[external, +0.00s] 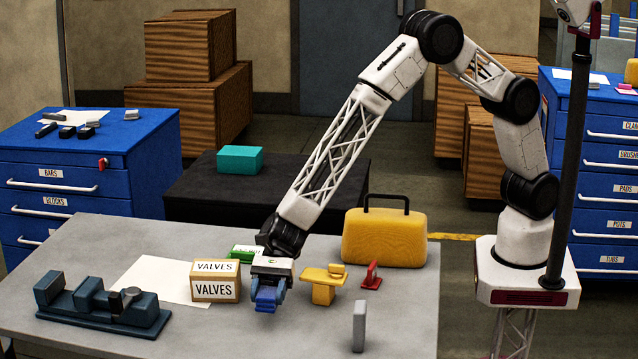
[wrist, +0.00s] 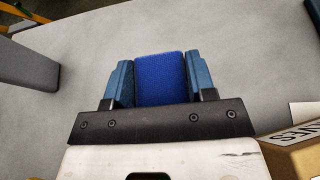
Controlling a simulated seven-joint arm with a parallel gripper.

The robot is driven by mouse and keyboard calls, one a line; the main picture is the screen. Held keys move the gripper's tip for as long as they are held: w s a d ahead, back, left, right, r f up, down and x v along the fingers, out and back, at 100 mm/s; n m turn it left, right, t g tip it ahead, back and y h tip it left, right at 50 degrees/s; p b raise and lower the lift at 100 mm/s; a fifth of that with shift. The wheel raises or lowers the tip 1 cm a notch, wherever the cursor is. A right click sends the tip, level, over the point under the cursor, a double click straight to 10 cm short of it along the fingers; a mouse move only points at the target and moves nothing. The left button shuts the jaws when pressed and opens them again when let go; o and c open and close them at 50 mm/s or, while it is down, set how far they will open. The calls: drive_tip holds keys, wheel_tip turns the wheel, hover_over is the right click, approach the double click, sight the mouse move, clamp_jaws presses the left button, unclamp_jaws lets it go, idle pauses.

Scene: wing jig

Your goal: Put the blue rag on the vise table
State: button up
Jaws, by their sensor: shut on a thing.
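The blue rag (wrist: 160,82) is a textured blue block between the two blue-grey fingers of my gripper (wrist: 160,66) in the wrist view. My gripper (external: 267,298) is shut on it. In the external view the gripper points down over the grey vise table (external: 310,330), right of the VALVES box; the rag (external: 266,294) shows only partly between the fingers. I cannot tell whether the rag touches the tabletop. The dark blue-grey vise (external: 105,305) lies at the table's left front.
A yellow part (external: 323,284), red part (external: 371,275) and grey upright block (external: 359,326) stand to the right. A yellow case (external: 384,238) is behind. The front middle is clear.

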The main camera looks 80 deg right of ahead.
sight(269, 322)
drive_tip(key=shift+f, duration=0.4)
drive_tip(key=shift+f, duration=1.85)
drive_tip(key=shift+f, duration=0.15)
drive_tip(key=o, duration=0.9)
drive_tip(key=shift+v, duration=0.9)
drive_tip(key=v, duration=1)
drive_tip(key=shift+d, duration=0.15)
